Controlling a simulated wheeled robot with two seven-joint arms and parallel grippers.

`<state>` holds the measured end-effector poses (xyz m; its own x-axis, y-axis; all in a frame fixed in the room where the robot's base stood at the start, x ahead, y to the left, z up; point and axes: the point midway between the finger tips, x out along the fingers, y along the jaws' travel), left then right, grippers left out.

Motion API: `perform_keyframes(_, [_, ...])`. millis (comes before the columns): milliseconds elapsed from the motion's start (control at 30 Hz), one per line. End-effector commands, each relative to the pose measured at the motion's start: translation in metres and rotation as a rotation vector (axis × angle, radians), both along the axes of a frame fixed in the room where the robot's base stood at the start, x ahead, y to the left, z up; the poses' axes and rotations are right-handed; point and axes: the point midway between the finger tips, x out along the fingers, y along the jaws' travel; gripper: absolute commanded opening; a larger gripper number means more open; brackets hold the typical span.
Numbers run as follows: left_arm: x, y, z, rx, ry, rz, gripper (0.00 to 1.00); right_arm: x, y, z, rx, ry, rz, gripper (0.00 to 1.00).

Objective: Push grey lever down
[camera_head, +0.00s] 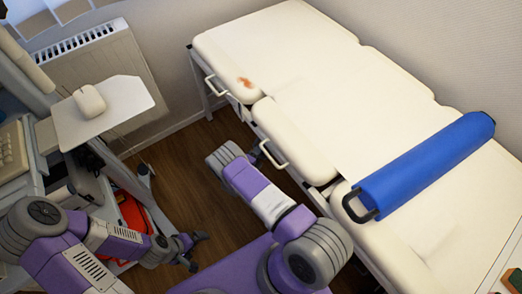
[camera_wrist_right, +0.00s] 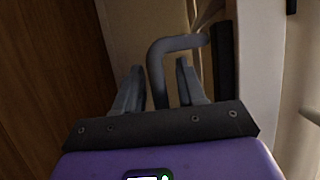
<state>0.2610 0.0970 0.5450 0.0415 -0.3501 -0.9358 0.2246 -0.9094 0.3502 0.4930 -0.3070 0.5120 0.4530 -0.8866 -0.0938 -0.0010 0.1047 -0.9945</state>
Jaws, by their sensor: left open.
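The grey lever (camera_wrist_right: 157,75) shows in the right wrist view as a bent bar. Its upper part runs sideways to the right, and its lower part drops between the fingers of my right gripper (camera_wrist_right: 158,66). These fingers are apart, with gaps visible beside the bar, so I see no grip on it. In the head view I cannot make out the lever or the right fingertips; my right arm reaches toward the near side of the bed. My left gripper (camera_head: 198,251) is open and empty, low over the floor at the lower left.
A cream examination bed (camera_head: 300,75) with side handles (camera_head: 272,154) fills the right, bearing a blue roll (camera_head: 425,165). At left stand a cart shelf (camera_head: 125,100) with a white mouse (camera_head: 90,101) and a radiator (camera_head: 95,65). Wooden floor (camera_head: 185,170) lies open between.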

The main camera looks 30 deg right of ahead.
Motion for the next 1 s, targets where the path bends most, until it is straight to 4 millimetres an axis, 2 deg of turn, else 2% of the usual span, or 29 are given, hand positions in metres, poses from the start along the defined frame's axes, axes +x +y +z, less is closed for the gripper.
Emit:
perform_keyframes(267, [0.0, 0.0, 0.0, 0.0, 0.0, 0.0, 1.0, 0.001, -0.002, 0.0, 0.0, 0.001, 0.001, 0.4])
perform_keyframes(500, [0.0, 0.0, 0.0, 0.0, 0.0, 0.0, 1.0, 0.001, -0.002, 0.0, 0.0, 0.001, 0.001, 0.03])
perform_keyframes(533, [0.0, 0.0, 0.0, 0.0, 0.0, 0.0, 1.0, 0.001, -0.002, 0.0, 0.0, 0.001, 0.001, 0.0])
perform_keyframes(767, [0.0, 0.0, 0.0, 0.0, 0.0, 0.0, 1.0, 0.001, -0.004, -0.002, -0.037, -0.001, 0.001, 0.0])
perform_keyframes(1000, [0.0, 0.0, 0.0, 0.0, 0.0, 0.0, 1.0, 0.002, -0.013, -0.005, -0.217, -0.016, 0.002, 0.0])
